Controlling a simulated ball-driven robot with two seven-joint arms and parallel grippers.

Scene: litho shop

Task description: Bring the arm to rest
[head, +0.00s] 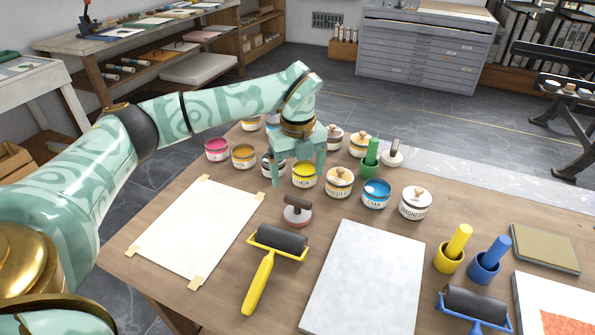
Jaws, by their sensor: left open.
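My left arm reaches in from the left over the wooden table (160,262). My left gripper (298,172) points down above the group of ink cans at the table's far side, its fingers spread. The open yellow can (304,182) shows just below and between the fingers. I cannot tell whether a finger touches a can. Part of the cans behind the gripper is hidden by it. I see nothing held between the fingers. My right gripper is out of view.
A black roller (278,239), taped paper (195,232) and a pale slab (368,280) lie in front.

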